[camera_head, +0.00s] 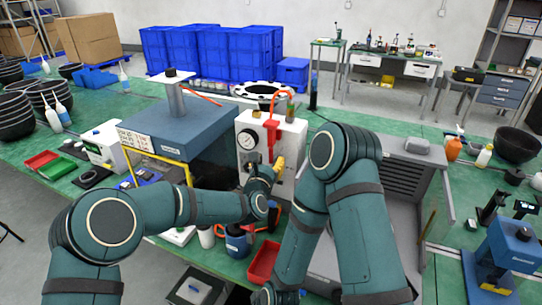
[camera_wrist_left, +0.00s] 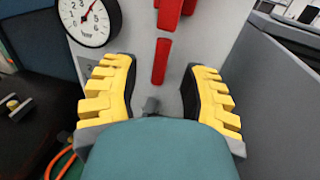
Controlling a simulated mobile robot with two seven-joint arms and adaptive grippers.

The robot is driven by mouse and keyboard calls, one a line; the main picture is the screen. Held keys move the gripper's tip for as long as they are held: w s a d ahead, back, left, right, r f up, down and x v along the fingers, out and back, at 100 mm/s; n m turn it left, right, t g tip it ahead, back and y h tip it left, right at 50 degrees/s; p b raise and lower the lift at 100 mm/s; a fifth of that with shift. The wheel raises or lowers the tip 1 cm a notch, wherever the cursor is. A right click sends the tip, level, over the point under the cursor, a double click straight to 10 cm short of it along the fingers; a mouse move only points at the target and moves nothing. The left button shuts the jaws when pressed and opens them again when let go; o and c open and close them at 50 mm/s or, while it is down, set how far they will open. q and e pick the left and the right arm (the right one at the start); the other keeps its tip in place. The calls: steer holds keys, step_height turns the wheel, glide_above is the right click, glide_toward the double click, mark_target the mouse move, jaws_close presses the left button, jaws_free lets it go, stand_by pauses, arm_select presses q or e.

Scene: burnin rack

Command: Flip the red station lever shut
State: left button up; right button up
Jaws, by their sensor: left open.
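The red station lever (camera_head: 271,134) is on the front of a white panel box (camera_head: 291,140), right of a round gauge (camera_head: 247,139). In the left wrist view the red part shows as an upper piece (camera_wrist_left: 171,12) and a narrower lower piece (camera_wrist_left: 160,62), both roughly upright. My left gripper (camera_head: 272,168) is in front of the panel, just below the lever. In the left wrist view its yellow fingers (camera_wrist_left: 160,88) are spread wide, one on each side of the lower red piece, with nothing held. My right arm reaches down in front; its gripper is out of view.
A blue-grey machine (camera_head: 185,130) with a yellow-framed front stands left of the panel box. A grey cabinet (camera_head: 412,165) is close on its right. A blue mug (camera_head: 237,243) and a red tray (camera_head: 263,262) are below on the green bench.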

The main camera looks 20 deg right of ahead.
mark_target(271, 157)
arm_select(q)
steer(key=shift+x, duration=1.55)
jaws_close()
